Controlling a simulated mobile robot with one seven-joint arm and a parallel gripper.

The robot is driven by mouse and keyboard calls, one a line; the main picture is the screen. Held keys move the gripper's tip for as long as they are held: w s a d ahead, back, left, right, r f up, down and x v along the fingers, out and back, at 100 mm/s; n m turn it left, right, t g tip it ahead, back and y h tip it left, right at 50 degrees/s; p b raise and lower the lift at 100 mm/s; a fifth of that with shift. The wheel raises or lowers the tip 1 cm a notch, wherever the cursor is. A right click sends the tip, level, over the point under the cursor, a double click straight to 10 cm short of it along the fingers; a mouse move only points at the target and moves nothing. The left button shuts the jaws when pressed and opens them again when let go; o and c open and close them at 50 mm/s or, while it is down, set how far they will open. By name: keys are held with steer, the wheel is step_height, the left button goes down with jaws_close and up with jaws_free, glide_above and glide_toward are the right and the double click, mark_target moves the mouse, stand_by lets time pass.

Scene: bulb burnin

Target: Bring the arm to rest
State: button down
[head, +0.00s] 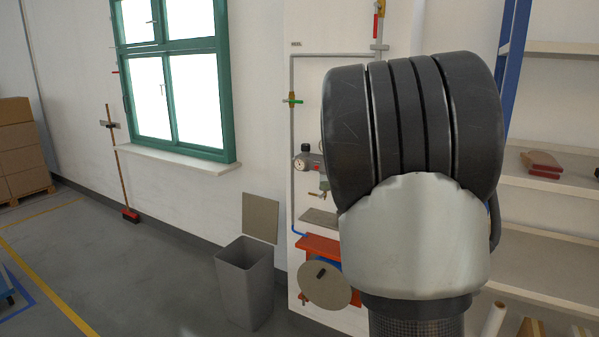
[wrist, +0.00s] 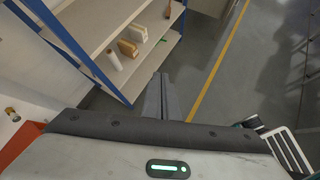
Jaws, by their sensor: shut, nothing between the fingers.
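In the head view, a large dark and silver link of my own arm fills the right of centre, raised close to the camera. My gripper is not visible there. In the wrist view, my gripper (wrist: 161,92) shows as grey fingers close together, shut and empty. They point out over the grey floor beside the shelf and touch nothing that I can see.
A shelf unit (wrist: 95,35) with blue posts stands close to my gripper on the left. A grey bin (head: 244,283) and a wall panel with pipes (head: 292,140) lie ahead. A broom (head: 120,170) leans by the window. The floor (head: 110,260) at left is mostly clear.

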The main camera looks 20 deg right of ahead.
steer(key=s+a+r+m+t+y, duration=0.1)
steer(key=a+r+m+t+y, duration=0.1)
steer(key=a, duration=1)
steer(key=s+a+r+m+t+y, duration=0.2)
steer(key=a+m, duration=0.4)
steer(key=a, duration=0.6)
steer(key=s+a+r+m+t+y, duration=0.1)
steer(key=a+r+m+t+y, duration=0.3)
steer(key=a, duration=0.9)
steer(key=shift+s+m+y, duration=0.3)
steer(key=shift+y, duration=0.5)
